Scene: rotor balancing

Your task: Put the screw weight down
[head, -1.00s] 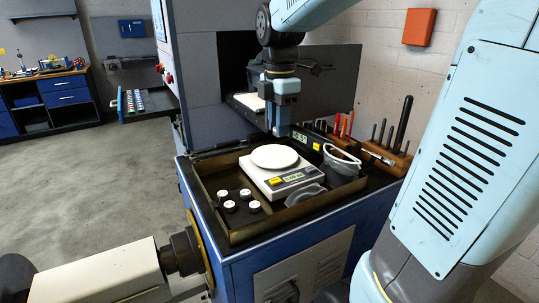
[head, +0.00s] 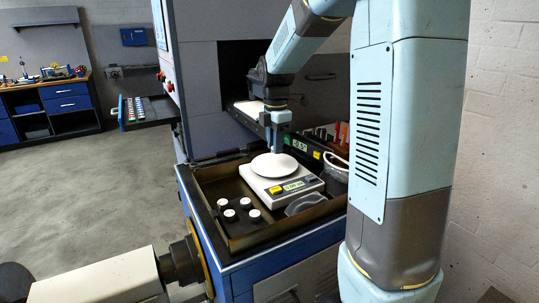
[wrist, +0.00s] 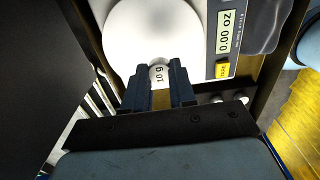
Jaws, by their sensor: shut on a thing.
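My gripper (wrist: 158,80) is shut on a small white screw weight (wrist: 159,73) marked "10 g". In the wrist view the weight sits between the two dark fingertips, overlapping the near edge of the white round scale pan (wrist: 150,30). Contact with the pan cannot be told; the scale display (wrist: 224,32) reads 0.00 oz. In the head view my gripper (head: 275,145) points down at the far edge of the pan (head: 272,165) on the scale (head: 285,187). The weight is too small to make out there.
The scale stands in a shallow tray (head: 225,240) with raised walls.

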